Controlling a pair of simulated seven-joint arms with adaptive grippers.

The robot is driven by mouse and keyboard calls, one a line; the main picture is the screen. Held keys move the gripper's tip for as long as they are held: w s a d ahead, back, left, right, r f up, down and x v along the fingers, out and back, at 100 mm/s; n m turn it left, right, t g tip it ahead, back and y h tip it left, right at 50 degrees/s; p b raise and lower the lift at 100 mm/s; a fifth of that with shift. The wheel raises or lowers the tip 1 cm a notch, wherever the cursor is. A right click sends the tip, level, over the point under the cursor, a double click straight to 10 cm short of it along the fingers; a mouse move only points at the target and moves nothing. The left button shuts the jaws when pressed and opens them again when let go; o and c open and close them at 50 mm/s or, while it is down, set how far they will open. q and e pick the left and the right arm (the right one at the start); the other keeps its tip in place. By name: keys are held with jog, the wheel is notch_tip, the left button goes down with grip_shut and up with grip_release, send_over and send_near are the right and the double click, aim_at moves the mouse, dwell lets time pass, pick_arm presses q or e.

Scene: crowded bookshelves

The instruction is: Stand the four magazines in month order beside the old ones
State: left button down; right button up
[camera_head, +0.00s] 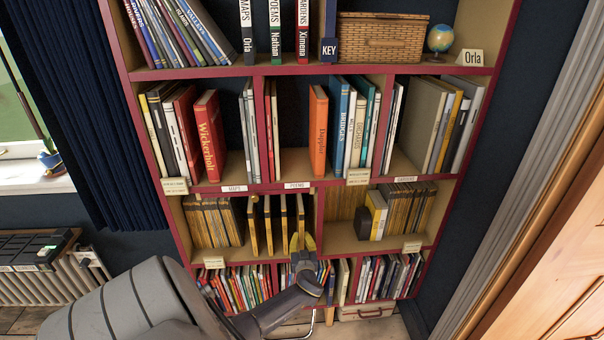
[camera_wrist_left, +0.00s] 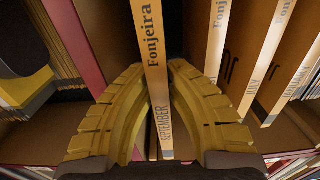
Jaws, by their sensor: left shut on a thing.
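My left gripper (camera_head: 302,244) has its yellow fingers shut on the orange September magazine (camera_head: 300,212), which stands upright in the middle-left compartment of the third shelf. In the left wrist view the fingers (camera_wrist_left: 157,82) clasp both sides of its spine, which reads "Fonjeira" and "SEPTEMBER" (camera_wrist_left: 158,115). Other loose magazines stand spaced apart beside it, among them one at the left (camera_head: 252,228) and one in the middle (camera_head: 268,225). The old magazines (camera_head: 215,222) form a tight row at the compartment's left. My right gripper is not in view.
A red divider (camera_wrist_left: 75,45) stands close to the gripper. Beyond it are a yellow book (camera_head: 377,214), a dark block (camera_head: 362,225) and more orange magazines (camera_head: 410,208). Book rows fill the shelves above and below. Narrow gaps separate the loose magazines.

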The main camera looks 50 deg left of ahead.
aim_at(302, 244)
pick_arm(q)
jog(key=x, duration=0.4)
jog(key=shift+w+a+f, duration=0.1)
jog(key=shift+f, duration=0.25)
jog(key=shift+f, duration=0.1)
dwell(0.5)
jog(key=c, duration=1.4)
grip_release()
jog(key=shift+f, duration=0.15)
jog(key=shift+v, duration=4.55)
